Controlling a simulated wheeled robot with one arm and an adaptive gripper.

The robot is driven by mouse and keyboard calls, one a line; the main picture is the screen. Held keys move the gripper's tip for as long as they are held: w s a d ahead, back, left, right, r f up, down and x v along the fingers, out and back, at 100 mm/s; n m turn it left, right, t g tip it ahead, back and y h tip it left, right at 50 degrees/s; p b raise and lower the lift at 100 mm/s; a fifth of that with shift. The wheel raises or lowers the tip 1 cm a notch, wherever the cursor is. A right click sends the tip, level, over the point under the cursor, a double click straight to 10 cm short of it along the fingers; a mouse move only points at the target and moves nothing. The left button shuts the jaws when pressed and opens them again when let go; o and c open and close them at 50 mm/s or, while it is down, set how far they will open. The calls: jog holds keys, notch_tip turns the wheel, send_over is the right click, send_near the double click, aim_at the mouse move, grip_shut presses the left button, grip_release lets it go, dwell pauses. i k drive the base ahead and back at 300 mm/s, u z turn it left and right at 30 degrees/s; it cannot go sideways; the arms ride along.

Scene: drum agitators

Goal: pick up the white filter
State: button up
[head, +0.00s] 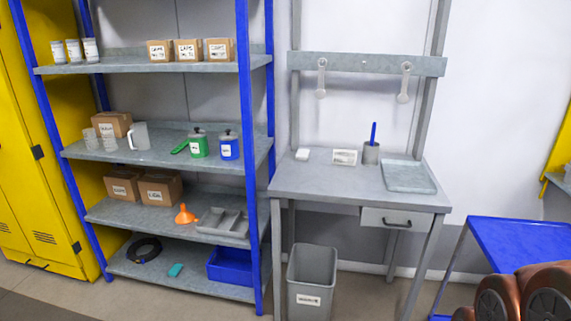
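A small white block (302,154) lies on the back left of the grey workbench (320,188). A white box with dark print (344,157) stands to its right on the same bench. I cannot tell from this view which of these, if either, is the white filter. Both sit free on the bench top, apart from each other. My gripper is not in view.
A grey cup with a blue stick (371,153) and a grey tray (408,188) stand on the bench's right. Scoops (404,82) hang above. A grey bin (312,264) stands below. A blue-posted shelf (180,66) is left, a blue table (515,240) right.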

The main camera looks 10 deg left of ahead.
aim_at(59, 55)
jog(key=u, duration=2)
jog(key=i, duration=2.55)
jog(key=z, duration=0.55)
